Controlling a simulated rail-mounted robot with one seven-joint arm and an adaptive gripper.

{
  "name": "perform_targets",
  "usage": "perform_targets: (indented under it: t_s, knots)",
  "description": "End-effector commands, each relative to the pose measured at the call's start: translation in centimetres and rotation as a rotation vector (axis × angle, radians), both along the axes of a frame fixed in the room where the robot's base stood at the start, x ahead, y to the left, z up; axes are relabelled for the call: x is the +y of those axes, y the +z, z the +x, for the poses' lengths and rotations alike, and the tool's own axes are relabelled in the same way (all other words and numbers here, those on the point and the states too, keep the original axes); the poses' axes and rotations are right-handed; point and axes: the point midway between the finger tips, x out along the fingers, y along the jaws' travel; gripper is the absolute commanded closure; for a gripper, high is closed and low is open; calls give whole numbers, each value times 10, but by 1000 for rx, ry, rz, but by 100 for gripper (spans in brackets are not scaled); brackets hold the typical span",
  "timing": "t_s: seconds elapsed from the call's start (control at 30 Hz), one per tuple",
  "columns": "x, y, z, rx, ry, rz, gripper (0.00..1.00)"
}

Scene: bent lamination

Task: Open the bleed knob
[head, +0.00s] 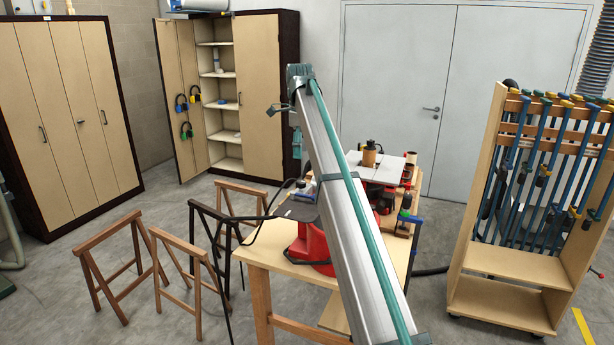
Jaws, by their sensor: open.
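I cannot make out the bleed knob in the head view; it is hidden or too small to tell. A red rounded body (309,251) sits on the light wooden table (264,257), partly covered by the long silver shape across the foreground. I cannot tell whether the knob belongs to it. A dark flat plate (297,211) shows above the red body. My gripper is not visible in this view.
Behind the table is a machine with a pale top (384,170). Wooden trestles (120,262) stand at left. A wheeled clamp rack (505,283) stands at right. Cabinets (68,120) and grey double doors (460,90) line the back. Open floor lies between.

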Motion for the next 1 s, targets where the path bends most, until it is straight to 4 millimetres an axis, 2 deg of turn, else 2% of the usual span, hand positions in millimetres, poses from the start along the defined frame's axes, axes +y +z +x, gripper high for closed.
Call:
perform_targets:
  t_s: [0.13, 0.4, 0.6, 0.8, 1.0]
  knots:
    - [-2, -5, 1, 0, -6, 4, 40]
    - [-2, -33, -1, 1, -4, 3, 40]
    - [-2, -69, -2, 3, -4, 2, 40]
    - [-2, -94, -1, 2, -3, 3, 40]
    - [-2, -105, 0, 0, -3, 3, 40]
